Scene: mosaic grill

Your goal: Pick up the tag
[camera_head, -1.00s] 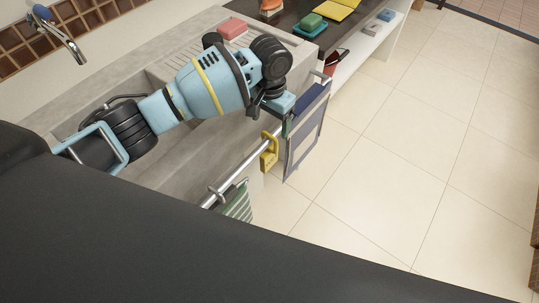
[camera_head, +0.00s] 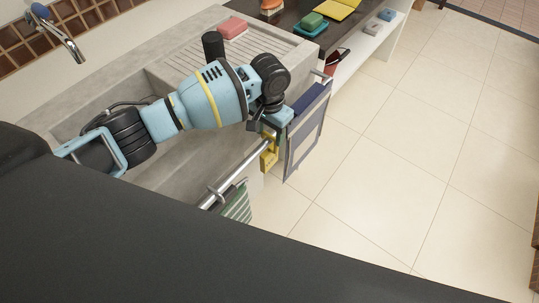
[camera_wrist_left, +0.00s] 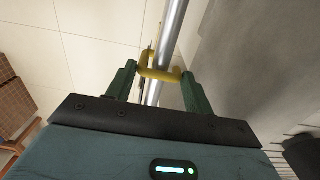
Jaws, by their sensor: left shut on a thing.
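The yellow tag (camera_head: 269,161) hangs on the metal rail along the front of the sink counter, and its lower part shows below my gripper. In the left wrist view the yellow tag (camera_wrist_left: 160,74) spans the space between my two green fingers, around the rail. My left gripper (camera_head: 272,133) is over the rail, shut on the tag; its fingertips (camera_wrist_left: 160,82) also show in the wrist view. The head view partly hides the contact. My right gripper is not in view.
The rail (camera_head: 233,176) also carries a blue-and-grey cloth (camera_head: 304,135) just right of the tag and a green-striped cloth (camera_head: 237,205) to the left. The concrete sink (camera_head: 190,150) lies behind. The tiled floor (camera_head: 420,150) is open in front.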

